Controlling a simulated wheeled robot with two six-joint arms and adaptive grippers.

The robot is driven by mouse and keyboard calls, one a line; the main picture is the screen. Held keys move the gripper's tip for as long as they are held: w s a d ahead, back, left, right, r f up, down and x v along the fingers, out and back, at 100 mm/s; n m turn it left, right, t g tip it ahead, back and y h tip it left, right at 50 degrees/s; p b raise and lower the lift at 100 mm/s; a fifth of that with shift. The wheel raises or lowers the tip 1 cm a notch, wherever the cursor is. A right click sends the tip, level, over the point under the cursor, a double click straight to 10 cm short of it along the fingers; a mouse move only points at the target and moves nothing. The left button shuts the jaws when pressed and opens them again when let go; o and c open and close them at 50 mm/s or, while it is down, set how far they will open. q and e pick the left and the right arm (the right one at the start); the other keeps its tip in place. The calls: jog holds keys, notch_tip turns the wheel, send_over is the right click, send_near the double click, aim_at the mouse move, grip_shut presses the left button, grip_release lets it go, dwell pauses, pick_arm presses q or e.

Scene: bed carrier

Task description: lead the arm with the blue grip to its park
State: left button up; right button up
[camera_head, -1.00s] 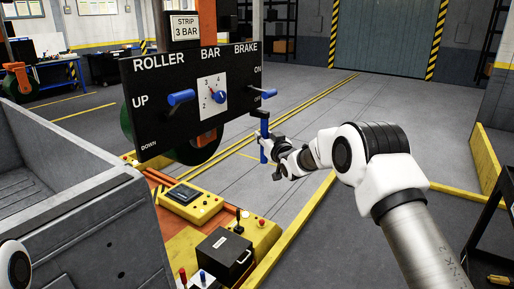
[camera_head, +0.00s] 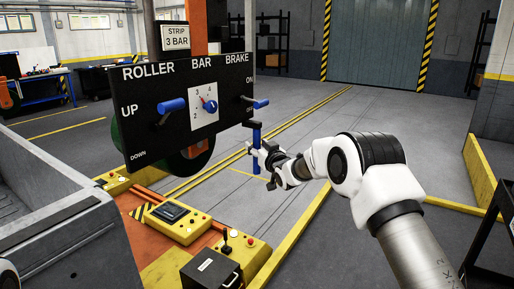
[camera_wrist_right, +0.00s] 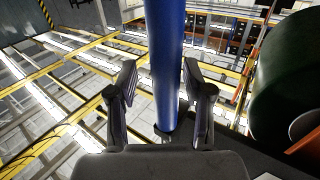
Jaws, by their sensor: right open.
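The blue grip (camera_head: 256,148) hangs upright below the right end of the black panel (camera_head: 190,105). My right gripper (camera_head: 264,160) is at the grip from its right side. In the right wrist view the blue grip (camera_wrist_right: 166,65) stands between the two open fingers of my right gripper (camera_wrist_right: 160,85), with a gap on each side. The panel also carries a blue ROLLER lever (camera_head: 172,105), a BAR dial (camera_head: 209,104) and a blue BRAKE lever (camera_head: 260,103). A sign above reads STRIP 3 BAR (camera_head: 177,38). My left gripper is not in view.
Below the panel are a yellow control box (camera_head: 176,219) with a screen and a black box (camera_head: 212,270) beside a small joystick. A grey bin (camera_head: 70,225) fills the lower left. Open floor lies right of the panel, with a yellow barrier (camera_head: 480,170) further right.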

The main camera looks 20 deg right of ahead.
jog(key=shift+s, duration=0.25)
jog(key=s+d, duration=0.1)
jog(key=s, duration=1)
jog(key=shift+s, duration=0.2)
jog(key=shift+f, duration=0.1)
